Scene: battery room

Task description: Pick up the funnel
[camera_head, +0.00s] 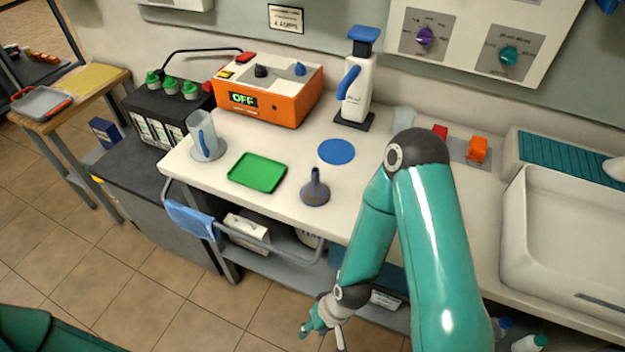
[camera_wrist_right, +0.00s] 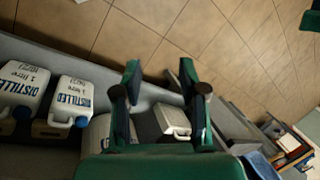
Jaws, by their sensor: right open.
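The funnel (camera_head: 315,190) stands on the white counter near its front edge, wide mouth down and spout up. It is dull blue-purple with brownish patches. My right gripper (camera_head: 322,332) is low in front of the counter, below the counter top and apart from the funnel. In the right wrist view my right gripper (camera_wrist_right: 160,78) has its fingers spread with nothing between them; the funnel does not show there. My left gripper is out of view.
A green tray (camera_head: 257,172), blue disc (camera_head: 337,151), clear jug (camera_head: 206,140) and orange unit (camera_head: 270,92) share the counter, with a pump bottle (camera_head: 357,85) behind. A grey rail (camera_head: 280,246) runs along the front. Distilled-water jugs (camera_wrist_right: 70,100) stand on the lower shelf.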

